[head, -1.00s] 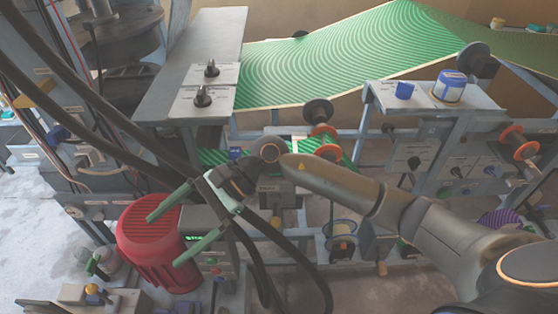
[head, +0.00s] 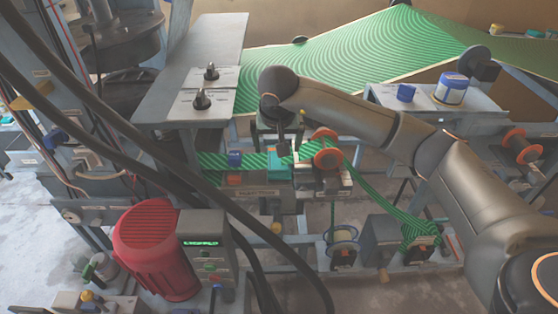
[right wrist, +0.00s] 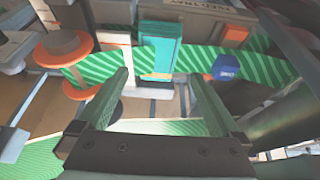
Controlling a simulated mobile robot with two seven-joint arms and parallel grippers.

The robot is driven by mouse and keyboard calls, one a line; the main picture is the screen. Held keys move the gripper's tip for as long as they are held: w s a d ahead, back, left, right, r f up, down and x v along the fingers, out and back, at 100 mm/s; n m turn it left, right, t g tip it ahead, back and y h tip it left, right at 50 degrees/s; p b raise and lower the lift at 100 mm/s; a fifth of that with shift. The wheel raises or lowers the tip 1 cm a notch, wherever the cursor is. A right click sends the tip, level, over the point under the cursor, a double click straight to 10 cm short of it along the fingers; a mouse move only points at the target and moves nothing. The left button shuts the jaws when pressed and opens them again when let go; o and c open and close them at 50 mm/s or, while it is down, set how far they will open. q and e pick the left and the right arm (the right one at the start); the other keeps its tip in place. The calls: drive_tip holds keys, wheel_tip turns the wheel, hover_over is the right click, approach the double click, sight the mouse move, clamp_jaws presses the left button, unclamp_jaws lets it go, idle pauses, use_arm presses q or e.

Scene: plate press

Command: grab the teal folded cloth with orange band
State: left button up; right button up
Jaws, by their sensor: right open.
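The teal folded cloth (head: 279,166) lies on the striped green strip on the machine's rail in the head view. It also shows in the right wrist view (right wrist: 161,45), top centre, with an orange band near its lower end. My right gripper (right wrist: 160,80) is open and empty. In the wrist view its two fingers point toward the cloth, one on each side of its line, with the cloth beyond the tips. In the head view my right wrist is above the cloth and the fingers are mostly hidden. My left gripper is not in view.
A blue block (head: 235,158) sits left of the cloth, and an orange-flanged spool (head: 327,160) stands to its right. The large green striped sheet (head: 350,55) lies behind. Thick black cables cross at left, near a red motor (head: 158,250).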

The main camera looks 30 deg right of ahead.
sight(279, 161)
drive_tip(key=shift+p+x, duration=0.4)
drive_tip(key=shift+x, duration=2.7)
drive_tip(key=shift+s+d, duration=0.1)
drive_tip(key=shift+d, duration=0.05)
drive_tip(key=shift+f+b, duration=0.3)
drive_tip(key=c, duration=1.2)
drive_tip(key=shift+c, duration=0.2)
drive_tip(key=shift+r, duration=0.1)
